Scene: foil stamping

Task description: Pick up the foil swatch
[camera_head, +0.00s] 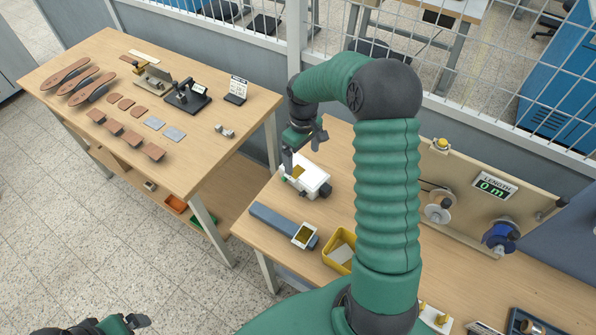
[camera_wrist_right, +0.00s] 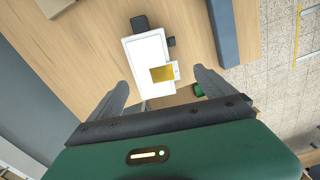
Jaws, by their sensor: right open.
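A gold foil swatch (camera_wrist_right: 162,73) lies on a white box-like device (camera_wrist_right: 147,50) and juts past its edge in the wrist view. In the head view the swatch (camera_head: 298,172) is a small gold patch on the white device (camera_head: 316,183), near the table's left end. My right gripper (camera_head: 303,150) is above the device, pointing down, open and empty. In the wrist view its two fingers (camera_wrist_right: 162,78) stand on either side of the swatch, apart from it. My left gripper (camera_head: 137,321) is partly cut off at the bottom left, far from the swatch.
A blue-grey bar (camera_head: 270,223) and a gold-and-white piece (camera_head: 304,235) lie in front of the device. A yellow bin (camera_head: 340,248) stands to their right. A board with spools and a length display (camera_head: 494,187) is at right. Another table (camera_head: 190,140) holds leather pieces and tools.

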